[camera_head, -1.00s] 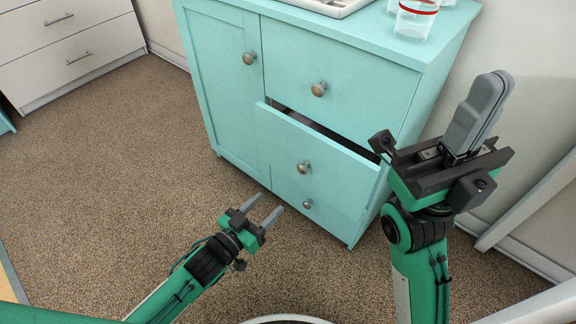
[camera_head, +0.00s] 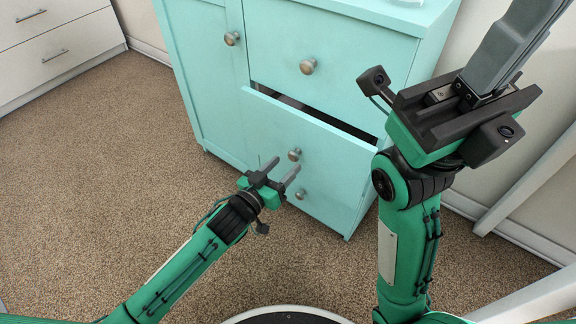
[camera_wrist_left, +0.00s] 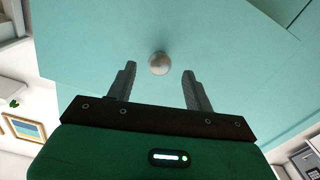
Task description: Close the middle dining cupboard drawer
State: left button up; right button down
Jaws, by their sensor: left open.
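The turquoise dining cupboard (camera_head: 210,110) stands ahead. Its middle drawer (camera_head: 325,150) is pulled partly out, with a dark gap along its top edge. My left gripper (camera_head: 282,168) is open and empty in front of the drawer front, its fingers pointing at it near the round metal knob (camera_head: 294,155). In the left wrist view, a knob (camera_wrist_left: 159,63) shows between and just beyond the fingertips (camera_wrist_left: 159,74); I cannot tell whether anything touches. My right gripper (camera_head: 515,45) is raised at the right, its fingers together and pointing up, with nothing seen between them.
The upper drawer (camera_head: 330,60) and the left door (camera_head: 195,70) are shut. A lower knob (camera_head: 300,194) sits below the middle one. A white drawer unit (camera_head: 55,45) stands at far left. Carpet (camera_head: 100,180) at the left is clear.

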aim_at(291, 158)
pick_arm(q)
jog(key=shift+b+x, duration=0.4)
jog(key=shift+x, duration=0.9)
grip_shut()
jog(key=shift+p+x, duration=0.75)
jog(key=shift+x, duration=1.45)
